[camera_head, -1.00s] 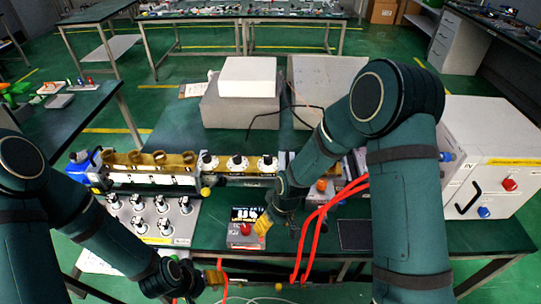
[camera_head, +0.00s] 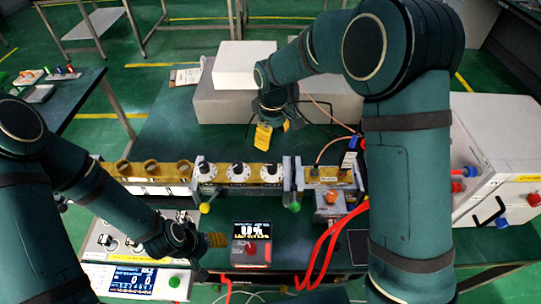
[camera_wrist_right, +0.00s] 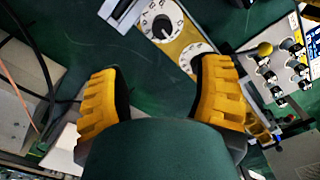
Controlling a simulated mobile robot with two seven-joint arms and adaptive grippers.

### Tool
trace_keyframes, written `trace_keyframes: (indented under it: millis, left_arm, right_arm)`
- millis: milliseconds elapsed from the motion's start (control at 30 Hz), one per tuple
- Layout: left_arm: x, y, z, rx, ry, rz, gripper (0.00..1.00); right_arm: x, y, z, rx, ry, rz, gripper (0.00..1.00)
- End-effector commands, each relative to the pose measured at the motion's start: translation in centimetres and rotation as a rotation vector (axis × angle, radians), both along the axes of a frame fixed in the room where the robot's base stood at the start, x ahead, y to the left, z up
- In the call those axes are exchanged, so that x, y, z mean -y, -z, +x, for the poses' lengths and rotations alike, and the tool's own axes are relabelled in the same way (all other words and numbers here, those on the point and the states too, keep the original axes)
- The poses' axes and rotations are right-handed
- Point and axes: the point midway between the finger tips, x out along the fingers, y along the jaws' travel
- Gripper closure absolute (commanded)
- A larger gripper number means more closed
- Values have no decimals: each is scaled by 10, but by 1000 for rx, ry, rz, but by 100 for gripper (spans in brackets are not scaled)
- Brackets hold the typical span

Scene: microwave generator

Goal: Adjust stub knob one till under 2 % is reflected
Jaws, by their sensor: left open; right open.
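Three white round stub knobs sit in a row on the brass waveguide: a left one (camera_head: 207,171), a middle one (camera_head: 238,172) and a right one (camera_head: 270,173). I cannot tell which is knob one. My right gripper (camera_head: 273,132) is open and empty, behind the right part of the row, touching no knob. In the right wrist view two dials show beyond the open fingers, a nearer-centre dial (camera_wrist_right: 194,58) and a larger one (camera_wrist_right: 160,21). A small display (camera_head: 252,231) shows large white digits too blurred to read surely. My left gripper (camera_head: 212,240) is open left of the display.
White and grey boxes (camera_head: 246,54) stand behind my right gripper. A panel with knobs and a blue screen (camera_head: 132,279) lies front left. Red hoses (camera_head: 322,245) run at front right. A white cabinet (camera_head: 500,150) stands right.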

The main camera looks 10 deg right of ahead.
Motion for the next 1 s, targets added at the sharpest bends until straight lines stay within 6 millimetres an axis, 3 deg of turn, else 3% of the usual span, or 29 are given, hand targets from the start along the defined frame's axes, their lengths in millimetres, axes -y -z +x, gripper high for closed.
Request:
trace_keyframes:
  millis: [167, 700, 1000]
  left_arm:
    - [0, 1, -1, -2, 1, 0, 35]
    - [0, 5, 0, -1, -1, 1, 35]
    - [0, 6, 0, -1, 0, 1, 35]
  right_arm:
    - [0, 20, -1, -4, 0, -1, 35]
    - [0, 118, -1, -2, 2, -1, 35]
    - [0, 137, -1, 0, 0, 0, 35]
